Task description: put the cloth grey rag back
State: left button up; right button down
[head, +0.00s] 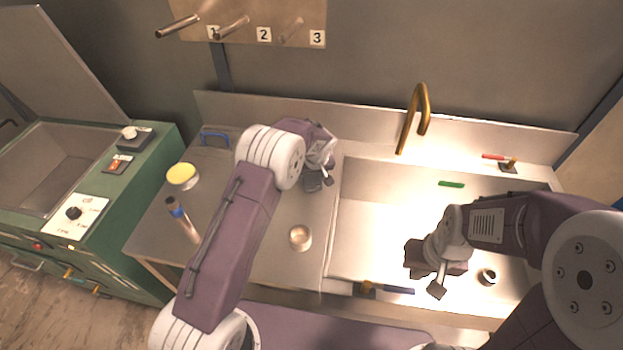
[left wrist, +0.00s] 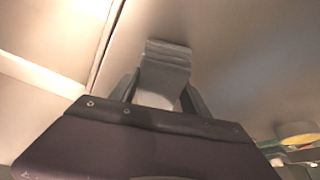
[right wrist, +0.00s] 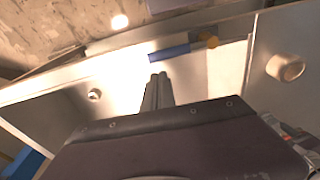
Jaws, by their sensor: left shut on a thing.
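The grey rag (left wrist: 166,68) is a small folded strip between the two fingers of my left gripper (left wrist: 160,92) in the left wrist view. My left gripper is shut on it, and its upper end sticks out past the fingertips. In the head view my left gripper (head: 319,181) is over the steel counter just left of the sink basin; the rag is hard to make out there. My right gripper (right wrist: 158,92) is shut and empty, its fingers close together. In the head view it (head: 438,290) is over the front of the basin.
A board (head: 250,12) with several pegs, labelled 1, 2 and 3, hangs on the back wall. A brass faucet (head: 415,115) rises behind the sink. A blue-handled tool (head: 390,289) lies at the basin's front edge.

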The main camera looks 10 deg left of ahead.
pick_arm(q)
jog(key=shift+f, duration=0.45)
jog(key=o, duration=1.3)
jog(key=shift+r+p, duration=0.3)
jog(key=b+v, duration=0.1)
jog(key=v, duration=1)
jog(key=shift+s+r, duration=0.25)
jog(key=shift+r, duration=0.1)
jog(key=s+a+f+m+g, duration=0.1)
jog(key=s+a, duration=0.1)
jog(key=s, duration=0.7)
jog(key=s+a+f+m+g+h, duration=0.1)
jog(key=s+a+m, duration=0.1)
jog(key=s, duration=0.7)
jog(key=s+a+f+m+h, duration=0.1)
jog(key=s+a+f, duration=0.1)
jog(key=s, duration=0.7)
jog(key=shift+a+f+g, duration=0.1)
jog(key=shift+a+g, duration=0.3)
jog(key=shift+a, duration=0.4)
